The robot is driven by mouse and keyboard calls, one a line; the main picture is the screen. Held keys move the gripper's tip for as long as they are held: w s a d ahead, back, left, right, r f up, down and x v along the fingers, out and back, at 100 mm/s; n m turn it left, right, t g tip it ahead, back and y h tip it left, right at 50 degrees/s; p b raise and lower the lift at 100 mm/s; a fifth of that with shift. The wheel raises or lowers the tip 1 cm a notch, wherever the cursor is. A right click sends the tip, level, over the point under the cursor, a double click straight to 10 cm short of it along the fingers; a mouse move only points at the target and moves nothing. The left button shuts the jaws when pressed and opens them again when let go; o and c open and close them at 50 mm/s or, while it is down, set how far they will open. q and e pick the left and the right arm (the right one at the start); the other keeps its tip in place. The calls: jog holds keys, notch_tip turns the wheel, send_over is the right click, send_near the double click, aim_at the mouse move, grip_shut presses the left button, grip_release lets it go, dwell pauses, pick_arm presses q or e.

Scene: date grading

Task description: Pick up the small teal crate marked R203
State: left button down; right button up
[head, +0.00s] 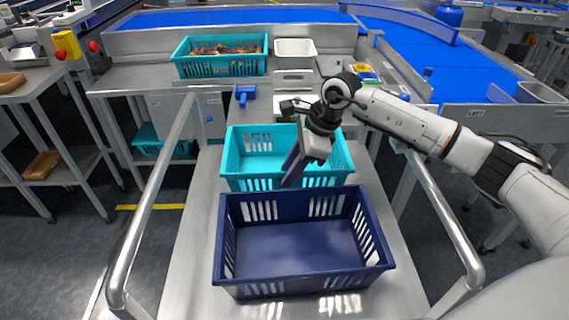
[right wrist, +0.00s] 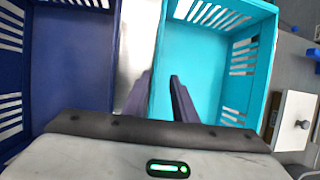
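An empty teal crate (head: 238,165) sits on the metal cart just behind a navy crate; no R203 marking is legible. My right gripper (head: 292,172) reaches down at the crate's near wall, its fingers pointing down. In the right wrist view, the right gripper (right wrist: 158,88) is open, with one finger on each side of the teal crate's (right wrist: 220,14) near wall. Space shows between the fingers and the wall; I cannot tell whether either finger touches it. My left gripper is not in view.
The empty navy crate (head: 228,272) stands in front on the cart, also at left in the right wrist view (right wrist: 72,60). Cart rails (head: 160,190) flank both. Behind, a teal crate of dates (head: 220,67) and a white bin (head: 295,48) stand on a bench. Another teal crate (head: 148,141) is low at left.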

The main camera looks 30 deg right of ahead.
aim_at(280, 188)
jog(key=x, duration=0.4)
jog(key=p+x, duration=0.1)
jog(key=x, duration=0.2)
jog(key=shift+s+a, duration=0.1)
jog(key=shift+s, duration=0.3)
grip_shut()
jog(key=shift+r, duration=0.1)
